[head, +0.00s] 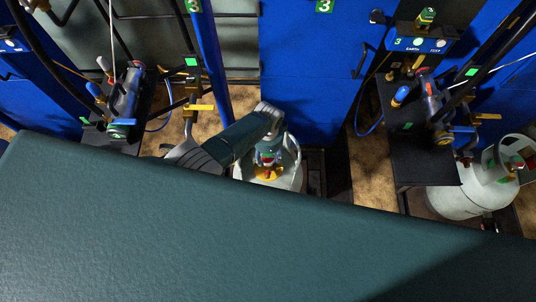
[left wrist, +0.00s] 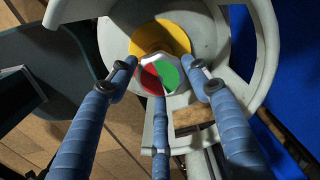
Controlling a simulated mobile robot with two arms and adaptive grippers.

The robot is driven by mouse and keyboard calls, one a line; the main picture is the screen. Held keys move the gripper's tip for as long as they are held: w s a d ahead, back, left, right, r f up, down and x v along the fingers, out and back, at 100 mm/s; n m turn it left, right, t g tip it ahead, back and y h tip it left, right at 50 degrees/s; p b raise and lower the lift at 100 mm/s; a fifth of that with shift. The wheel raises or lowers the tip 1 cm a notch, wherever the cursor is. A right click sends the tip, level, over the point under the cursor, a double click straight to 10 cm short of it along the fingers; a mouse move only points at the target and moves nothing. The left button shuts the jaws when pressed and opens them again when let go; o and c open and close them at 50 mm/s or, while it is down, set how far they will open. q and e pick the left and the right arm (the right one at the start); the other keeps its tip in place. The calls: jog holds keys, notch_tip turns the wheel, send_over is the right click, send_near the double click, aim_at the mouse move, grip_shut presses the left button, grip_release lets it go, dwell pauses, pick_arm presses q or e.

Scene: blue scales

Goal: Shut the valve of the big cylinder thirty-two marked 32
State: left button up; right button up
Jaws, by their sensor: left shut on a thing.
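A big light-grey cylinder (head: 294,180) stands in the middle of the head view, below my left arm. Its open collar (left wrist: 218,45) surrounds the valve in the left wrist view. The valve knob (left wrist: 160,76) has a red half and a green half, with a yellow disc (left wrist: 160,37) beyond it. My left gripper (head: 269,152) reaches down into the collar. In the left wrist view its blue fingers (left wrist: 162,80) are around the knob, shut on it. No number 32 can be read on the cylinder. My right gripper is not in view.
Another grey cylinder (head: 455,202) with a red and green knob stands at the right. Blue cabinets (head: 310,75) stand behind. Dark stands with scales and hoses (head: 125,105) are on both sides. Some brown floor (head: 372,182) shows between them.

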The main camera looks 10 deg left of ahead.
aim_at(268, 157)
pick_arm(q)
jog(key=o, duration=1.2)
jog(key=shift+c, duration=0.2)
notch_tip(268, 157, up, 12)
dwell(0.3)
